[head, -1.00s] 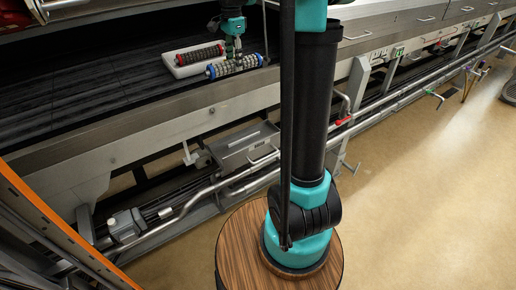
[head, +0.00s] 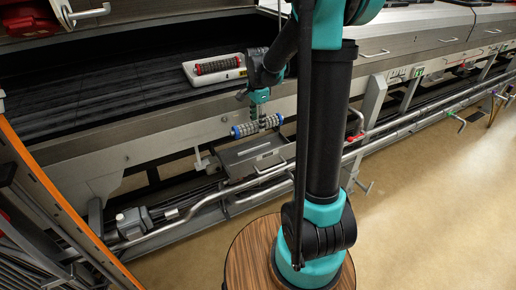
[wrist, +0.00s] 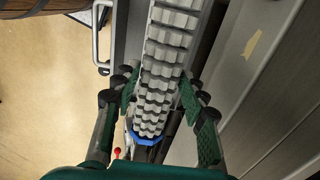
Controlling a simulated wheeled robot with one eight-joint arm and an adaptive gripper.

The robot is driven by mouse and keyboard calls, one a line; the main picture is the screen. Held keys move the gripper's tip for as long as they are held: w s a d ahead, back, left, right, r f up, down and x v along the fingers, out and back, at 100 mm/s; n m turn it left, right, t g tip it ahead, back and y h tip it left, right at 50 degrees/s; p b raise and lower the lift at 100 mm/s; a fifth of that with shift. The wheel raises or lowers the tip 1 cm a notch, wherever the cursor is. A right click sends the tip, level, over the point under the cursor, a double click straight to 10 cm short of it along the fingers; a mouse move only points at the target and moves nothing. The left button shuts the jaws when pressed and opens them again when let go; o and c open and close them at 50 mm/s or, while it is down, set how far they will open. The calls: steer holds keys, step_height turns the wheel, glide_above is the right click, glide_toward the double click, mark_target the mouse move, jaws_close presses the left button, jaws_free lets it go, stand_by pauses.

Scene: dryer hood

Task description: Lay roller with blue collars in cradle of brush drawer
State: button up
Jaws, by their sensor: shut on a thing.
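The roller with blue collars (head: 256,125) is grey and ribbed, with a blue collar at each end. My gripper (head: 259,113) is shut on it near its middle and holds it level in the air, in front of the machine's edge. In the wrist view the roller (wrist: 165,60) runs lengthwise between my gripper's fingers (wrist: 160,95), with one blue collar (wrist: 147,139) showing at the lower end. A grey metal drawer (head: 240,160) with a bar handle lies below the roller in the head view. Its cradle cannot be made out; the roller and my arm cover part of the view.
A white tray (head: 230,77) with a red-collared roller (head: 217,65) stands on the black belt (head: 110,95). Steel pipes (head: 215,200) run along the machine front, with a red valve handle (head: 357,137). A bar handle (wrist: 97,45) shows in the wrist view. Floor at right is clear.

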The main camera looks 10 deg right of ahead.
step_height(320, 180, down, 13)
steer(key=shift+r, duration=0.15)
stand_by(0.4)
steer(key=o, duration=1.4)
step_height(320, 180, up, 12)
steer(key=shift+f, duration=0.1)
steer(key=s+d+f+n+t, duration=0.1)
steer(key=s+n, duration=0.3)
steer(key=s, duration=0.3)
steer(key=s+d+f+n+t, duration=0.1)
steer(key=s+f+n, duration=0.1)
steer(key=s+n, duration=0.3)
steer(key=s+d+f+n+t, duration=0.1)
steer(key=s+n, duration=0.4)
steer(key=s, duration=0.5)
steer(key=shift+d+f+t, duration=0.2)
steer(key=shift+d+t, duration=0.3)
steer(key=shift+t, duration=0.1)
